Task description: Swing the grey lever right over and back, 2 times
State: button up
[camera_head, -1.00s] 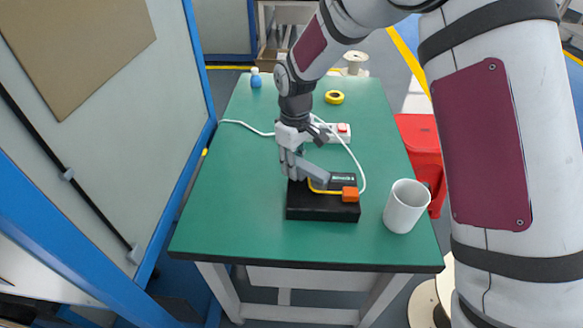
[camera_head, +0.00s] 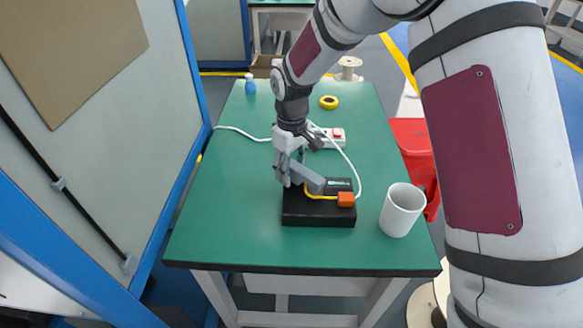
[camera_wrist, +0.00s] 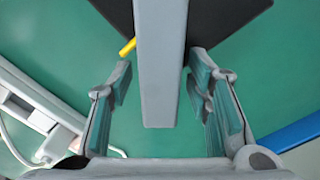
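The grey lever (camera_head: 309,179) rises tilted to the left from a black box (camera_head: 318,218) on the green table. In the wrist view the lever (camera_wrist: 161,70) is a long grey bar pointing down between my fingers. My gripper (camera_head: 287,172) is at the lever's upper left end. In the wrist view my gripper (camera_wrist: 160,88) is open, with one finger on each side of the lever and green table showing in both gaps. The lever's lower end is partly hidden in the head view.
A blue-framed panel (camera_head: 193,60) borders the left. The table's front left is clear.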

aim_at(292, 163)
notch_tip(292, 163, up, 12)
dwell(0.6)
